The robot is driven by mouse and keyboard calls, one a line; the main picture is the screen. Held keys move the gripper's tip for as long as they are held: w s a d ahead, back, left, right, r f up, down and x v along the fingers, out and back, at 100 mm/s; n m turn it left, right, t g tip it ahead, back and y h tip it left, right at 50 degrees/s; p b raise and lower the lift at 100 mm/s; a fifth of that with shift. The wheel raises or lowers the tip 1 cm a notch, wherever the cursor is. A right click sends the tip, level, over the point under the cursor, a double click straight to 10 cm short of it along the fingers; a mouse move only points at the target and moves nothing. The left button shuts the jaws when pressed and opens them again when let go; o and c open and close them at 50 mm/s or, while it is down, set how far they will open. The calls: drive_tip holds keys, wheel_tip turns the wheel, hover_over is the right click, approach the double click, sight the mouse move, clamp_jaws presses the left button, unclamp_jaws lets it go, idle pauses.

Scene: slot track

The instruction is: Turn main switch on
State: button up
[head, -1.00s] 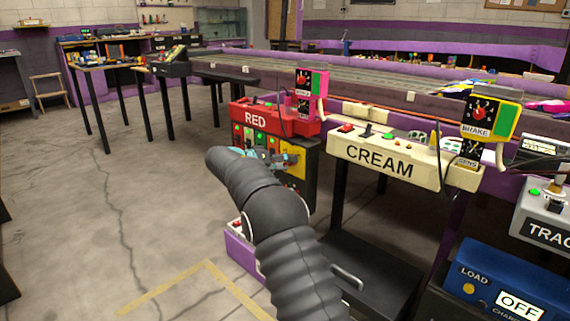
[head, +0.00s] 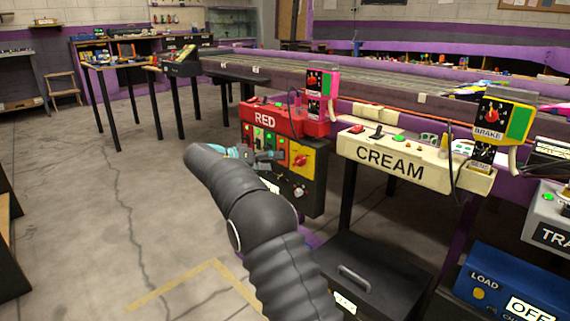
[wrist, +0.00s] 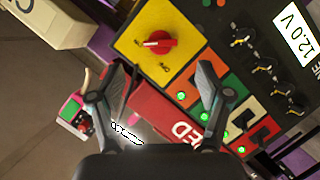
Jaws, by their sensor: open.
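The main switch appears to be a red rotary knob on a yellow plate (wrist: 158,43), on the black control panel below the red RED box (head: 268,120). The knob also shows in the head view (head: 300,159). In the wrist view it lies crosswise, with a small ON label beside it. I cannot tell its setting for sure. My gripper (wrist: 152,82) is open and empty, its fingers spread below the yellow plate in the wrist view. In the head view my gripper (head: 262,155) is left of the knob, in front of the green-lit switches.
Green-lit rocker switches (wrist: 205,117) sit beside the plate, and several black dials and a 12.0 V display (wrist: 296,32) lie beyond. The cream CREAM box (head: 410,160) stands right of the panel. A dark case (head: 365,270) lies below. The floor at left is clear.

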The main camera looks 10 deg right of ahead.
drive_tip(key=v, duration=0.3)
drive_tip(key=shift+a, duration=0.2)
wheel_tip(320, 180, down, 11)
drive_tip(key=s+a+n+y, duration=0.2)
drive_tip(key=n+y, duration=0.2)
drive_tip(key=n, duration=0.2)
drive_tip(key=s+d+f+n+g+y+p, duration=0.1)
drive_tip(key=s+n+g+y, duration=0.1)
drive_tip(key=s, duration=0.5)
drive_tip(key=s+d+r+m+t+y+p, duration=0.1)
drive_tip(key=s+r, duration=0.5)
drive_tip(key=s, duration=0.7)
drive_tip(key=s+d+r+m+y+p, duration=0.1)
drive_tip(key=s+d+r+y+p, duration=0.3)
drive_tip(key=s, duration=1)
drive_tip(key=s+d+r+m+t+y+p, duration=0.1)
drive_tip(key=s+d+r+y+p, duration=0.2)
drive_tip(key=s, duration=1)
drive_tip(key=shift+s+d+r+t+p, duration=0.25)
drive_tip(key=shift+d+r+p, duration=0.65)
drive_tip(key=shift+d+r, duration=1.4)
